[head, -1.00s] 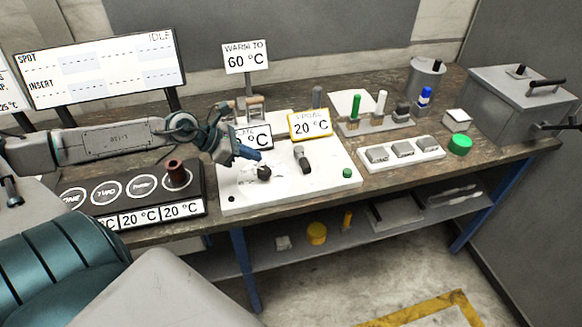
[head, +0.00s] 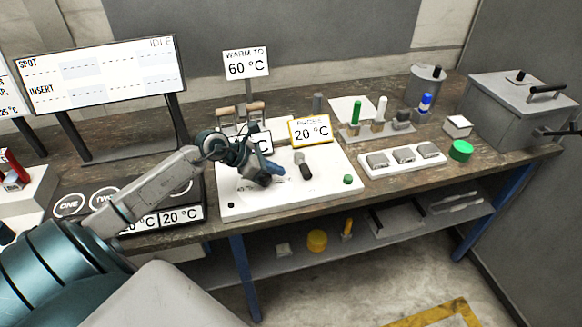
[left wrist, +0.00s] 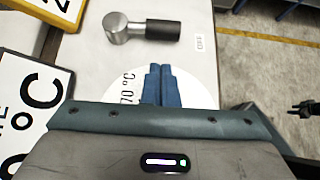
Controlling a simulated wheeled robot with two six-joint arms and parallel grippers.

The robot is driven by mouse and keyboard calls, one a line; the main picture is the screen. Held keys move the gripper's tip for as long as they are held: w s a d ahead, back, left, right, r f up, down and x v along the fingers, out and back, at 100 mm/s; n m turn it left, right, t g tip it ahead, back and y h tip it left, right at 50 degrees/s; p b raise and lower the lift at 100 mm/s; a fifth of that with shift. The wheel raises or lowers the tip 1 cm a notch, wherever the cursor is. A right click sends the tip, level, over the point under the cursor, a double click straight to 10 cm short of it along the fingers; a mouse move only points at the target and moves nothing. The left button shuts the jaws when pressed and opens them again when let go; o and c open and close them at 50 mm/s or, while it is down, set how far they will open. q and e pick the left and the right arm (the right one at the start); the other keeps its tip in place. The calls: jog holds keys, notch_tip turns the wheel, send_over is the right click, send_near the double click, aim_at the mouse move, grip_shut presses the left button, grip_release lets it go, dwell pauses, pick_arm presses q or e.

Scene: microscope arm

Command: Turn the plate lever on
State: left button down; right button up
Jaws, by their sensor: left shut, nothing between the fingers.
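The lever, with a metal hub and a dark handle, stands on the white plate unit (head: 330,190) in the head view, right of my left gripper (head: 274,174). The left wrist view shows this lever (left wrist: 145,30) lying crosswise near the top, with an OFF label (left wrist: 199,42) beyond its handle end. My left gripper is shut and empty, its blue fingers (left wrist: 162,80) over a round white dial (left wrist: 205,88) marked 70 °C. The fingers appear apart from the lever. The dark dial knob seen earlier is hidden by the gripper.
A yellow-framed PROBE 20 °C sign (head: 311,130) stands behind the lever, and a plate sign is partly hidden by my arm. A green button (head: 348,179) is at the unit's front right. A rack of tools (head: 378,130) and a grey box (head: 520,110) stand farther right.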

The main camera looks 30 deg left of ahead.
aim_at(301, 173)
pick_arm(q)
jog(key=shift+w+d+f+p, duration=0.15)
jog(key=shift+w+d+p, duration=0.3)
jog(key=shift+w+d, duration=0.2)
jog(key=shift+w+d+f+p, duration=0.15)
jog(key=shift+w+d+p, duration=0.35)
jog(key=shift+w, duration=0.1)
jog(key=shift+w+d+f, duration=0.25)
jog(key=shift+w+d, duration=0.05)
jog(key=shift+w, duration=0.1)
